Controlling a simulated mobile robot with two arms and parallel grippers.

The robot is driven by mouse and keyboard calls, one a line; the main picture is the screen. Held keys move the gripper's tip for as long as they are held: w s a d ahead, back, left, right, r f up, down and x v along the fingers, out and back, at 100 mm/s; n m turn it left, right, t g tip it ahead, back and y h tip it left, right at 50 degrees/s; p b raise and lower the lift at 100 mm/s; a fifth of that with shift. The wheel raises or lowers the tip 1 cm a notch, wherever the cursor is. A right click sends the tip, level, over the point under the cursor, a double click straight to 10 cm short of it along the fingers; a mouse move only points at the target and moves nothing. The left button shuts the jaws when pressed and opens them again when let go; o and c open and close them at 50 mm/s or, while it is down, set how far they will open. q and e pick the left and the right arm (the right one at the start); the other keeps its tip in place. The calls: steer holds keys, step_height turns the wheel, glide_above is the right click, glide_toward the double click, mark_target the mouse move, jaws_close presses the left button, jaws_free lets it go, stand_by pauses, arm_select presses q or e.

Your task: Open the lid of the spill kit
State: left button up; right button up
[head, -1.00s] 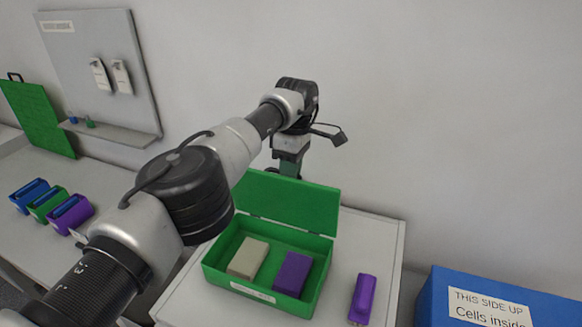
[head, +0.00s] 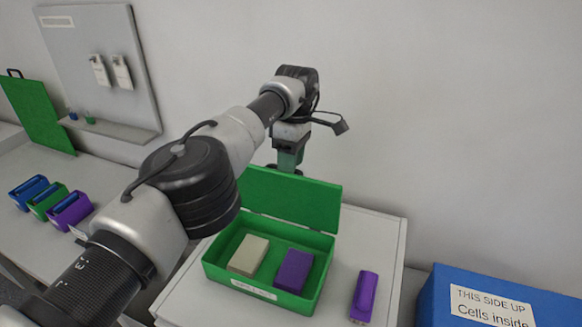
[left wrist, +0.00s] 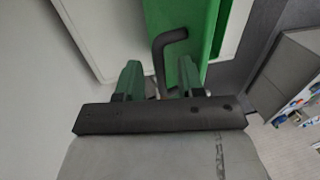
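The spill kit is an open green box (head: 222,262) with a white label on its front, on a white-topped surface. Its green lid (head: 300,205) stands raised at the back, near upright. My left gripper (head: 289,158) is just behind and above the lid's top edge, pointing down; its fingertips are mostly hidden there. In the left wrist view its two green fingers (left wrist: 160,80) are apart. A bent black handle (left wrist: 160,58) shows between and beyond them beside the green panel; I cannot tell if they touch it. My right gripper is not in view.
A beige block (head: 249,255) and a purple block (head: 294,270) lie inside the box. A purple object (head: 364,296) lies right of it. A blue carton (head: 455,310) stands at lower right. Several coloured holders sit on the left bench (head: 110,190).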

arm_select(q)
step_height(320, 180, up, 3)
steer(key=p, duration=0.3)
steer(key=shift+f, duration=0.2)
steer(key=d+b, duration=0.1)
steer(key=b, duration=0.1)
steer(key=s+d+b, duration=0.1)
steer(key=b, duration=0.1)
steer(key=shift+s+d+r, duration=0.1)
steer(key=shift+r, duration=0.2)
steer(key=s+d+r+p, duration=0.3)
steer(key=d+r, duration=0.3)
steer(key=d, duration=0.2)
steer(key=shift+s, duration=0.75)
